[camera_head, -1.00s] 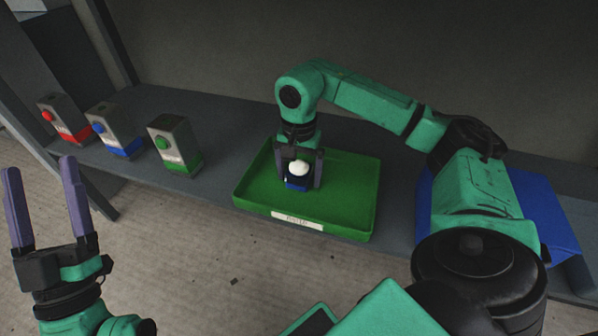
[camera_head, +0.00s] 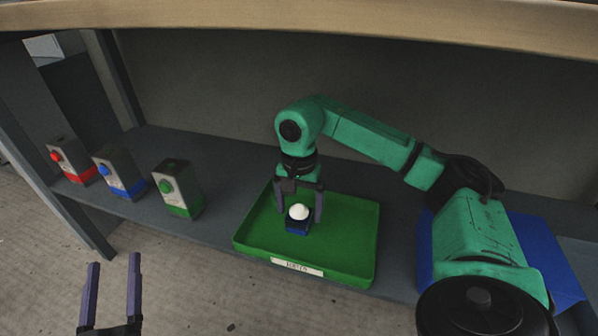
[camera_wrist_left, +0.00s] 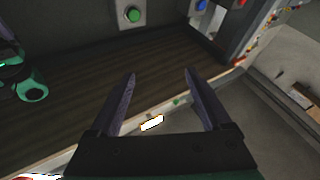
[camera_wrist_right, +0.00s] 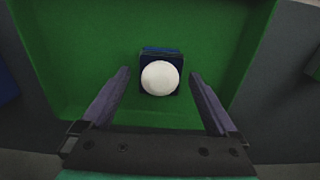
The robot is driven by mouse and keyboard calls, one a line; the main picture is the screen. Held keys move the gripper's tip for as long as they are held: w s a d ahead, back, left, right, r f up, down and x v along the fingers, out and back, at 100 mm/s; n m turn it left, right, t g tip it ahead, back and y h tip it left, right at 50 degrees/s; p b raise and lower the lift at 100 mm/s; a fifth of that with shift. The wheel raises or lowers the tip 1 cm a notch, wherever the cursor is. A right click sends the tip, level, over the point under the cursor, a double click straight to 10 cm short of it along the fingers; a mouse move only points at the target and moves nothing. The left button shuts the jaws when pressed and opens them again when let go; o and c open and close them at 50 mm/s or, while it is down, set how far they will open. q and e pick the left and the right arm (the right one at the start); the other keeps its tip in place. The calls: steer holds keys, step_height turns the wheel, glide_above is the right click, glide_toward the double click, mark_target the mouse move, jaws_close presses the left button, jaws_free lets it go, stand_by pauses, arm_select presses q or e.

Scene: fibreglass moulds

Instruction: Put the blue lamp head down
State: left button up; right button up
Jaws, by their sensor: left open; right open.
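The blue lamp head (camera_head: 297,226), a dark blue square base with a white dome, stands upright on the floor of the green tray (camera_head: 345,262). In the right wrist view the lamp head (camera_wrist_right: 160,77) sits between and just beyond my fingertips, with gaps on both sides. My right gripper (camera_head: 299,214) is open around or just above it in the head view; it also shows open in the right wrist view (camera_wrist_right: 160,78). My left gripper (camera_head: 113,265) is open and empty at the lower left, away from the tray; its fingers also show in the left wrist view (camera_wrist_left: 160,75).
Boxes with a red button (camera_head: 73,162), a blue button (camera_head: 119,174) and a green button (camera_head: 178,189) stand on the grey shelf left of the tray. A blue tray (camera_head: 545,255) lies to the right, partly behind my right arm. A wooden board edge (camera_head: 300,22) crosses the top.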

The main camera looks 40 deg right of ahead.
mark_target(299, 209)
step_height(299, 209, up, 2)
steer(key=shift+p, duration=0.4)
step_height(299, 209, up, 2)
steer(key=shift+r+p, duration=0.1)
steer(key=shift+p, duration=0.4)
step_height(299, 209, up, 2)
steer(key=shift+r+p, duration=0.1)
steer(key=shift+p, duration=0.4)
arm_select(q)
steer(key=s+d+f+g, duration=0.1)
steer(key=s+f+g, duration=0.3)
steer(key=f, duration=0.6)
steer(key=s+f+n+g+y+p, duration=0.1)
steer(key=s+f+g, duration=0.3)
steer(key=s+f, duration=0.4)
steer(key=shift+s+d+f+g+y, duration=0.3)
steer(key=shift+d+f+g, duration=0.1)
steer(key=shift+f, duration=1.35)
arm_select(e)
steer(key=shift+r, duration=1.6)
arm_select(q)
steer(key=shift+a, duration=0.1)
